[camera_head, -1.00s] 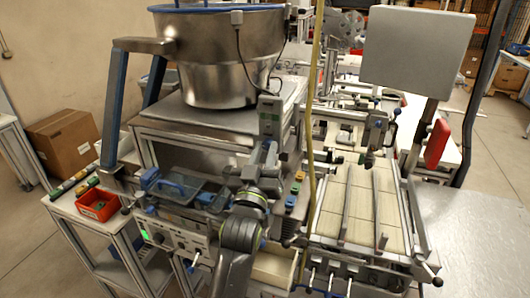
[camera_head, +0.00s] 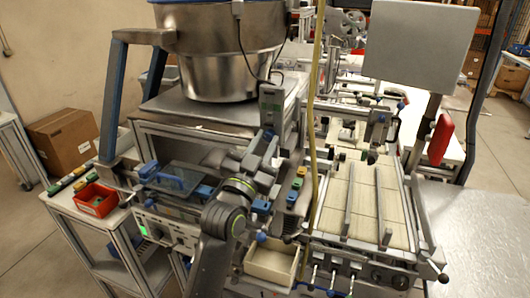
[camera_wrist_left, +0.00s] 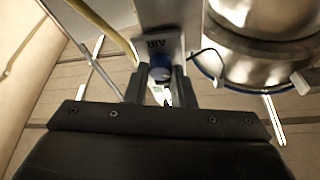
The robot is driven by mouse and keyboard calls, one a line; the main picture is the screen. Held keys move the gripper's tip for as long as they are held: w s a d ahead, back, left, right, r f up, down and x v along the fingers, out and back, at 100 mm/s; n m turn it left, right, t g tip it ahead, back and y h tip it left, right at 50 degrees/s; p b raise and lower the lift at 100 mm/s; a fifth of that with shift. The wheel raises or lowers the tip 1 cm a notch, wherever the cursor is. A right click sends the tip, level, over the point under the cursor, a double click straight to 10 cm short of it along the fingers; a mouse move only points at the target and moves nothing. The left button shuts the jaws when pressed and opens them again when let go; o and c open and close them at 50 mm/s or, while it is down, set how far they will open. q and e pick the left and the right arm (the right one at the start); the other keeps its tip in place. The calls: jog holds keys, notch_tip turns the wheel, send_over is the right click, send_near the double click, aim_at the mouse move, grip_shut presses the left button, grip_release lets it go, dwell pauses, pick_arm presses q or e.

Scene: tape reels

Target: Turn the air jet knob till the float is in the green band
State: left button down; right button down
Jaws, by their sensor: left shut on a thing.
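The air jet unit (camera_head: 271,102) is a tall grey block on the front of the bowl machine. In the left wrist view its plate (camera_wrist_left: 155,43) carries the letters AIR, upside down. The blue knob (camera_wrist_left: 160,74) sits just below the letters there, between the two dark fingers. My left gripper (camera_wrist_left: 161,84) is shut on this knob. In the head view my left gripper (camera_head: 265,143) reaches up to the lower end of the unit and mostly hides the knob. The float and the green band cannot be made out in either view. My right gripper is not in view.
The steel bowl (camera_head: 218,72) stands behind and left of the unit. A yellow hose (camera_head: 315,120) hangs just right of it. A red bin (camera_head: 96,200) stands left.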

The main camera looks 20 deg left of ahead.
pick_arm(q)
jog(key=m+h+b, duration=0.1)
jog(key=m, duration=0.1)
jog(key=m+g+b, duration=0.1)
jog(key=m, duration=0.1)
jog(key=m+h+b, duration=0.1)
jog(key=m+b, duration=0.1)
jog(key=shift+a+f+m+g+h, duration=0.15)
jog(key=shift+a+m+g+h, duration=0.05)
jog(key=shift+m+g+h, duration=0.1)
jog(key=m+b, duration=0.1)
jog(key=m, duration=0.1)
jog(key=m+g+h, duration=0.1)
jog(key=m, duration=0.1)
jog(key=shift+a+r+h+b, duration=0.1)
jog(key=shift+r+h+b, duration=0.1)
jog(key=shift+h+b, duration=0.15)
jog(key=shift+r+m+g+b, duration=0.15)
jog(key=shift+m+g+b, duration=0.25)
jog(key=shift+m+g, duration=0.75)
jog(key=shift+m+t, duration=0.35)
jog(key=shift+m, duration=0.2)
jog(key=c, duration=1.2)
grip_release()
jog(key=shift+w, duration=0.1)
jog(key=shift+c, duration=0.2)
jog(key=shift+r, duration=0.1)
